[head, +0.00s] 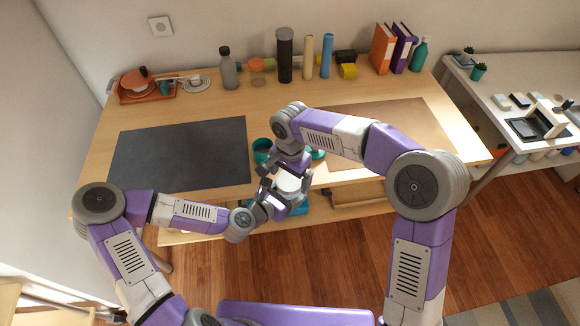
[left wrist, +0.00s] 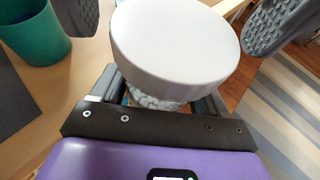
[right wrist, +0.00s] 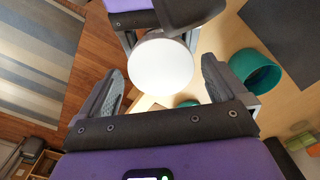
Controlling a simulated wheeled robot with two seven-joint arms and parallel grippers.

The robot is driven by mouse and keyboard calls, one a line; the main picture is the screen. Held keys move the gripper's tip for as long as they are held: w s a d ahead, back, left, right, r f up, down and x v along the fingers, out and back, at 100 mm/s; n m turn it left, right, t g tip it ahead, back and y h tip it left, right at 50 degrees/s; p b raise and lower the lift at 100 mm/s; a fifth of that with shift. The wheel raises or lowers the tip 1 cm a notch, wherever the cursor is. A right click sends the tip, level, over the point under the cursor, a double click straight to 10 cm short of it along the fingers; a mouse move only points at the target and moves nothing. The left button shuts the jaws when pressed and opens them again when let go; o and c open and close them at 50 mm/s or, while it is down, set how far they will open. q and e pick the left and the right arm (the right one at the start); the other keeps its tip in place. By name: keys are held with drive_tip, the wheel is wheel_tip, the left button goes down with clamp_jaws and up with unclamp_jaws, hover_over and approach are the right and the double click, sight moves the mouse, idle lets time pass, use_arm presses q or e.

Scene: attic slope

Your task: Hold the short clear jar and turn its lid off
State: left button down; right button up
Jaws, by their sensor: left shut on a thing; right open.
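The short clear jar (left wrist: 155,101) has pale contents and a wide white lid (left wrist: 175,45) sitting on it. The lid also shows in the head view (head: 289,185), near the table's front edge, and from above in the right wrist view (right wrist: 161,66). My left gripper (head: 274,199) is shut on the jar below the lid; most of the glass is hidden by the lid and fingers. My right gripper (right wrist: 166,82) is open above the jar, with one finger on each side of the lid and visible gaps to it.
A teal open container (head: 262,150) stands on the table close behind the grippers.

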drive_tip(key=shift+f, duration=0.5)
drive_tip(key=shift+c, duration=0.3)
drive_tip(key=c, duration=1)
drive_tip(key=n, duration=0.5)
drive_tip(key=shift+c, duration=0.2)
drive_tip(key=n, duration=0.5)
drive_tip(key=shift+d, duration=0.1)
drive_tip(key=o, duration=1.1)
drive_tip(key=shift+r, duration=0.15)
